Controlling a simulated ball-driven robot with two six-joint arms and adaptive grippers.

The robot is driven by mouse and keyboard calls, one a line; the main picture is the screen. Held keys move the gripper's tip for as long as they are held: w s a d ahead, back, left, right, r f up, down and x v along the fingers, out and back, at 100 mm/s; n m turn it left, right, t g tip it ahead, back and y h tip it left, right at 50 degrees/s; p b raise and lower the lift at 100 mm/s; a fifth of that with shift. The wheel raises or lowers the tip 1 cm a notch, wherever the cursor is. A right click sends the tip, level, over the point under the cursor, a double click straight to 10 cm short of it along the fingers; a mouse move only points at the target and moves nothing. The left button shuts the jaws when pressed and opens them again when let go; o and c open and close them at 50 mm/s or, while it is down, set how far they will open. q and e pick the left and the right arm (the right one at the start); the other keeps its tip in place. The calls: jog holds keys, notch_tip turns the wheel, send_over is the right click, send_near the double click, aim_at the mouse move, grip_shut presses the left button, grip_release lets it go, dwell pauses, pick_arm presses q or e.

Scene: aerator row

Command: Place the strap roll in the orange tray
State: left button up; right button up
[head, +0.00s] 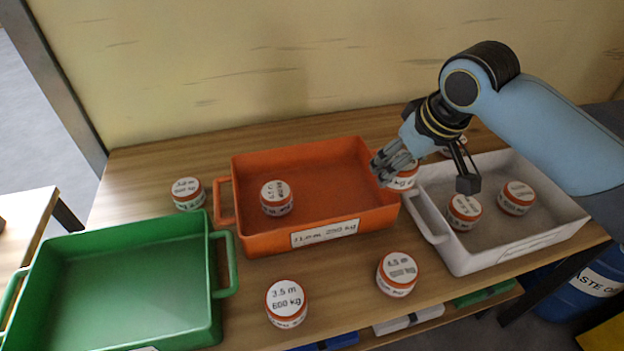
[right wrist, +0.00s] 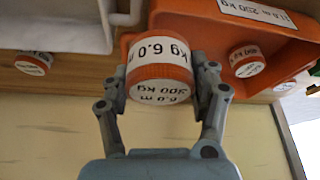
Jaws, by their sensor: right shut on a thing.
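My right gripper (head: 390,170) is shut on an orange-and-white strap roll (head: 404,180), held at the right end of the orange tray (head: 227,190). In the right wrist view both fingers (right wrist: 163,88) grip the sides of this roll (right wrist: 160,72), whose label reads 6.0 m 300 kg. The orange tray also shows behind it in the right wrist view (right wrist: 288,52). Another strap roll (head: 277,197) sits inside the orange tray, left of its middle. I cannot tell how high the held roll is above the tray wall. My left gripper is out of view.
A green tray (head: 228,262) stands at the left. A white tray (head: 428,222) at the right holds two rolls (head: 464,211). Loose rolls stand on the table: one (head: 187,193) at the left, two (head: 397,273) at the front, and one (head: 453,149) partly hidden behind my arm.

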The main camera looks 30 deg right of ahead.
jog(key=w+a+f, duration=0.1)
jog(key=w, duration=0.1)
jog(key=w+a+f, duration=0.1)
jog(key=w+f, duration=0.1)
jog(key=w, duration=0.1)
jog(key=w+a+f, duration=0.1)
jog(key=w, duration=0.1)
jog(key=shift+w+a+f, duration=0.25)
jog(key=shift+a+f, duration=0.05)
jog(key=shift+a, duration=0.05)
jog(key=shift+w+a+f, duration=0.2)
jog(key=shift+w+f, duration=0.25)
jog(key=shift+w, duration=0.15)
jog(key=shift+w+a+f, duration=0.2)
jog(key=shift+w+f, duration=0.25)
jog(key=shift+w, duration=0.1)
notch_tip(320, 180, down, 4)
jog(key=shift+r+p, duration=0.25)
jog(key=shift+p, duration=0.15)
jog(key=shift+f, duration=0.4)
jog(key=o, duration=1.3)
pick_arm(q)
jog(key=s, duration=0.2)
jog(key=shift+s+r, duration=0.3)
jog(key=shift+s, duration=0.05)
